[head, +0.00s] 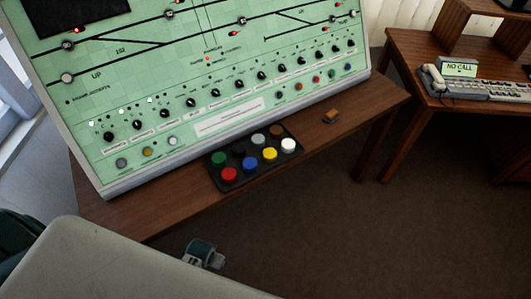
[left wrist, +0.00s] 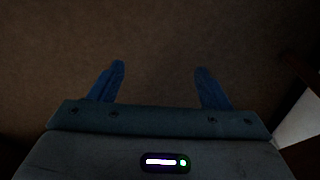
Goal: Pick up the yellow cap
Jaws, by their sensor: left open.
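The yellow cap (head: 270,155) sits in the front row of a black tray (head: 241,180) on the wooden desk in the head view. It stands between the blue cap (head: 250,164) and the white cap (head: 288,146). My left gripper (left wrist: 160,68) is open and empty in the left wrist view, its two blue fingers apart over brown floor. In the head view only a small teal and grey part, seemingly of that gripper, shows below the desk's front edge, well short of the tray; its fingertips cannot be made out. My right gripper is not in view.
The tray also holds a red cap (head: 229,175), a green cap (head: 219,158) and a brown cap (head: 275,131). A green signal panel (head: 150,110) rises behind the tray. A small orange-brown block (head: 330,117) lies right of it. The desk's front edge (head: 190,222) is bare.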

